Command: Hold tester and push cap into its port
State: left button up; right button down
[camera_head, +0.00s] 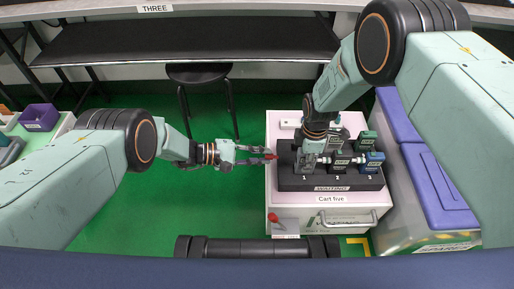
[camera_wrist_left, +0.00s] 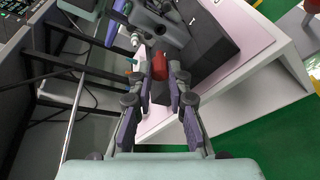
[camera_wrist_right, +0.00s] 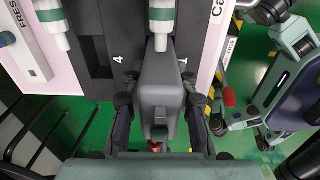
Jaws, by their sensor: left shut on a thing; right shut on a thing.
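My left gripper (camera_head: 264,156) is shut on a small red cap (camera_wrist_left: 160,66). It holds the cap at the left side of the black rack, in front of the grey tester (camera_wrist_right: 162,88). My right gripper (camera_head: 309,158) reaches down from above and is shut on that tester, near the mark 1 of the rack. In the right wrist view a bit of the red cap (camera_wrist_right: 153,146) shows just below the tester.
The black rack (camera_head: 330,183) stands on the pinkish cart (camera_head: 292,205). A purple-lidded bin (camera_head: 437,185) is close on the right. A red knob (camera_head: 272,217) sits on the cart's left.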

pick_arm(q)
jog(key=shift+s+a+f+n+t+h, duration=0.4)
jog(key=shift+f+n+t+h, duration=0.1)
jog(key=shift+f+t, duration=0.15)
jog(key=shift+d, duration=0.1)
jog(key=shift+d, duration=2.3)
jog(key=shift+d, duration=1.6)
jog(key=o, duration=0.8)
jog(key=shift+a, duration=0.1)
jog(key=v, duration=1.2)
